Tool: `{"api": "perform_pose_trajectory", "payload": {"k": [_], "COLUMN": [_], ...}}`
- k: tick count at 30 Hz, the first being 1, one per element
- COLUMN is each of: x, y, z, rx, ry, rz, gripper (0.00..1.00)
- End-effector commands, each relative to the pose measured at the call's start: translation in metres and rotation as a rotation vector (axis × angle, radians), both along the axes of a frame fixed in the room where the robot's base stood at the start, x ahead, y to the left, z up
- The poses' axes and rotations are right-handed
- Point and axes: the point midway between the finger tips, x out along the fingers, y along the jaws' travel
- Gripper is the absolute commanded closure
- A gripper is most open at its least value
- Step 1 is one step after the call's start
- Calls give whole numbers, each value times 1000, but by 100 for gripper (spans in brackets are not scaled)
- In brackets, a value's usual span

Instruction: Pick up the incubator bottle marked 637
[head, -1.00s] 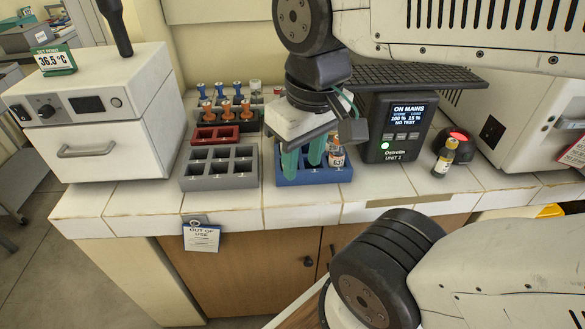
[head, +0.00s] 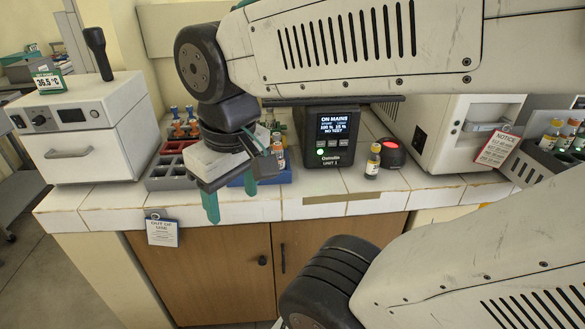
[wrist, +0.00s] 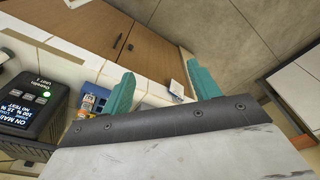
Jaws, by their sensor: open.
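A small bottle (head: 278,152) with an orange and white label stands in the blue rack (head: 270,179) near the counter's front edge. Its number is too small to read now. It also shows in the wrist view (wrist: 88,103), left of my fingers. My gripper (head: 231,200), with green fingers, is open and empty. It points down in front of the rack's left part and the counter edge, apart from the bottle. Another bottle (head: 373,161), with a yellow label, stands on the counter right of the black unit; I cannot read its number.
The black unit (head: 327,140) stands right of the rack, beside a red-topped button (head: 391,153). Grey and red racks (head: 170,172) lie left. More bottles (head: 552,134) stand in a rack at far right. A white oven (head: 85,130) is at left. Clear tiles lie along the front edge.

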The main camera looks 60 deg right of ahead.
Motion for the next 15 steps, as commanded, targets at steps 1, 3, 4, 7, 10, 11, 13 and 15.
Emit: {"api": "perform_pose_trajectory", "payload": {"k": [1,3,4,7,10,11,13,15], "x": [13,36,48,88,121,129,143,152], "y": [-9,-28,-39,-88,-145,-162,-202,-237], "z": [-1,-2,-4,-12,-26,-31,-44,-57], "rx": [-7,-21,-28,-55,-80,-86,-99,-110], "ry": [-2,-20,-29,-68,-110,-124,-151,-177], "rz": [-48,-139,-186,-360,-529,-575,-674,-757], "gripper": [39,39,39,39,39,39,39,39]}}
